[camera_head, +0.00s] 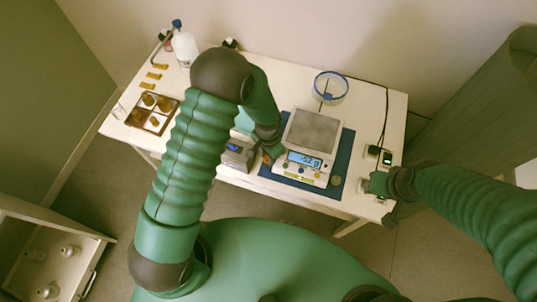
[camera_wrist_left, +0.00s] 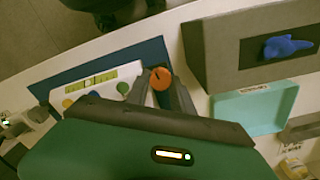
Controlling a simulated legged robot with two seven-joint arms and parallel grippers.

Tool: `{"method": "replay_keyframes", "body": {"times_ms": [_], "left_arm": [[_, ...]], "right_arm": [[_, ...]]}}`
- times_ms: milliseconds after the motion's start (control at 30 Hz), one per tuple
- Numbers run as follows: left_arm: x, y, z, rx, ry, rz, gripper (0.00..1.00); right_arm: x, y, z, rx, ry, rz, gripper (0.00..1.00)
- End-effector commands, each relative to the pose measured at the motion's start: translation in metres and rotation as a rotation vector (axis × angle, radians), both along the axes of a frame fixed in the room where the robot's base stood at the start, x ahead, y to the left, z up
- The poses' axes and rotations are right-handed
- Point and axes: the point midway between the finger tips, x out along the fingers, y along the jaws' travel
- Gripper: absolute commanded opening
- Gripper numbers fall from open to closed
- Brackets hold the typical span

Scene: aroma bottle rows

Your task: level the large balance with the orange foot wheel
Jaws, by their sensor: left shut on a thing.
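The large balance (camera_head: 313,134) stands on a dark blue mat (camera_head: 335,187), with a grey pan and a lit display (camera_head: 304,160) that seems to read about -52 g. Its orange foot wheel (camera_wrist_left: 160,78) is at the corner beside the mat's edge in the left wrist view. My left gripper (camera_wrist_left: 161,92) is shut on the wheel, one finger on each side of it. In the head view my left gripper (camera_head: 271,153) is at the balance's front left corner. My right gripper (camera_head: 371,184) is at the table's right end; its fingers are too small to read.
A round clear dish with a blue rim (camera_head: 331,87) is behind. A brown tray (camera_head: 153,112) and a white bottle (camera_head: 185,47) are at left. A black device (camera_head: 387,158) is at right.

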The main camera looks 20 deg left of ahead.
Motion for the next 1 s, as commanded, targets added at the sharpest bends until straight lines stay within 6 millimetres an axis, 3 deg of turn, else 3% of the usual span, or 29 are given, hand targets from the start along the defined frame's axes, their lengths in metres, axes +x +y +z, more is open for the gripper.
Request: {"method": "replay_keyframes", "body": {"times_ms": [500, 1000], "left_arm": [[-0.001, 0.002, 0.001, 0.001, 0.004, -0.454, 0.0], [-0.001, 0.002, 0.0, 0.001, 0.006, -0.653, 0.0]], "right_arm": [[0.0, 0.0, 0.008, 0.0, 0.0, 0.0, 0.36], [0.0, 0.0, 0.011, 0.0, 0.0, 0.0, 0.36]]}}
